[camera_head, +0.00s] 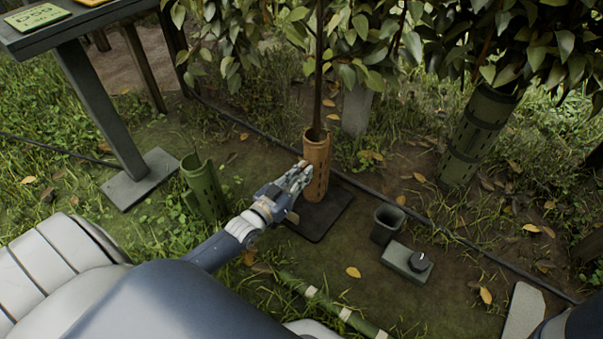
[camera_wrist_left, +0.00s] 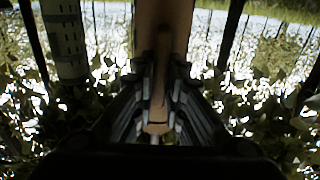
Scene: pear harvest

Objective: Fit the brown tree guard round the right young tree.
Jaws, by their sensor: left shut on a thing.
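The brown tree guard (camera_head: 317,168) is an upright slotted tube over a dark square mat (camera_head: 325,214) in the middle of the head view. A thin young trunk (camera_head: 319,75) runs down to its top opening and seems to go inside; the lower trunk is hidden. My left gripper (camera_head: 301,178) reaches it from the left and is shut on its side at about mid-height. In the left wrist view the guard (camera_wrist_left: 163,25) stands between the two fingers (camera_wrist_left: 160,105). My right gripper is not in view.
A green guard (camera_head: 203,188) stands left of the arm; another green guard (camera_head: 478,135) wraps a trunk at right. A dark cup (camera_head: 387,223) and a green box with a black knob (camera_head: 407,262) sit right of the mat. A hose (camera_head: 440,227) crosses the ground.

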